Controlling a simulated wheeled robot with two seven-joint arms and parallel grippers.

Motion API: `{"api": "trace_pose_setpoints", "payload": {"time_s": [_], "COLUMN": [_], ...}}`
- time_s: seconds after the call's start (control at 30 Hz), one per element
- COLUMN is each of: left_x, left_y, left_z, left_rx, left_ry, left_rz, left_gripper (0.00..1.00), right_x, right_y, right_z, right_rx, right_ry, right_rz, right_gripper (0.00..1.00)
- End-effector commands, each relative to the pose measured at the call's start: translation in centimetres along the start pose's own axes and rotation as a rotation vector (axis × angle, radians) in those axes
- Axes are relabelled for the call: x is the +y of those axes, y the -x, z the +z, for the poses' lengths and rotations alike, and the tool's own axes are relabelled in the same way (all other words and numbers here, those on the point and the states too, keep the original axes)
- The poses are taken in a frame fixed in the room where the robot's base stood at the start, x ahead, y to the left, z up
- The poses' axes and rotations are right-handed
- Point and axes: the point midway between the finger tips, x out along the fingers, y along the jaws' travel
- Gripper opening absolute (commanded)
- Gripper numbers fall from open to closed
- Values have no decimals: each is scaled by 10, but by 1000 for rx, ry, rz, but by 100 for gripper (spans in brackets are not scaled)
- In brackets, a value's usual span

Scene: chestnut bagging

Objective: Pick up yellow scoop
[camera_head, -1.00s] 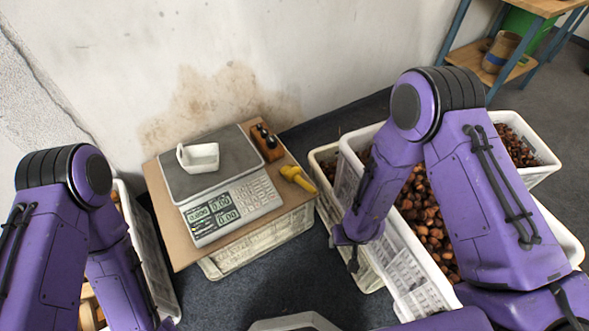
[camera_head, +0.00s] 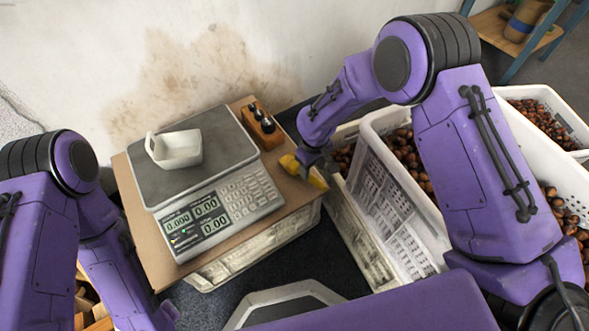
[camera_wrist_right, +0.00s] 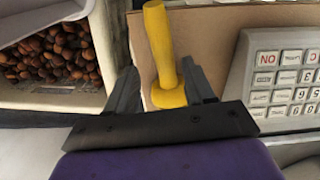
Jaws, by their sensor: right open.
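The yellow scoop (camera_head: 304,172) lies on the cardboard-topped stand right of the scale, partly hidden by my right gripper (camera_head: 307,158) in the head view. In the right wrist view the yellow scoop (camera_wrist_right: 161,45) points away from the camera, and the fingers of my right gripper (camera_wrist_right: 160,85) are open on either side of its near end. I cannot tell whether they touch it. My left arm is at the lower left of the head view; its gripper is out of view.
A scale (camera_head: 194,196) bears a white scoop-like tray (camera_head: 178,149). A wooden block with dark-topped pieces (camera_head: 262,126) stands beside it. White crates of chestnuts (camera_head: 392,190) are close on the right. The wall is behind.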

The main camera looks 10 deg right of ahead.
Motion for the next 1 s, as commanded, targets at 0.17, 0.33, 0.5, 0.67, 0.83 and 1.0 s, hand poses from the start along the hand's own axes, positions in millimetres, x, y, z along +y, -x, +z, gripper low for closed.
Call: {"api": "trace_pose_setpoints", "payload": {"time_s": [0.17, 0.33, 0.5, 0.67, 0.83, 1.0], "left_x": [2, 2, 2, 2, 2, 1], "left_y": [-18, -18, -18, -18, -18, -12], "left_z": [8, 7, 7, 7, 7, 5], "left_rx": [0, 0, 0, 0, 0, 0], "left_ry": [0, 0, 0, 0, 0, 0], "left_rz": [0, 0, 0, 0, 0, 0], "left_gripper": [0, 0, 0, 0, 0, 0], "right_x": [-7, -7, -7, -7, -7, -7], "right_y": [-38, -43, -42, -42, -42, -32], "right_z": [-7, -8, -8, -8, -8, -8], "right_rx": [-3, 0, 0, 0, 0, 1], "right_ry": [4, 5, 5, 6, 6, 6], "right_rz": [-1, -1, -1, -1, -1, -1], "right_gripper": [53, 53, 30, 0, 0, 0]}}
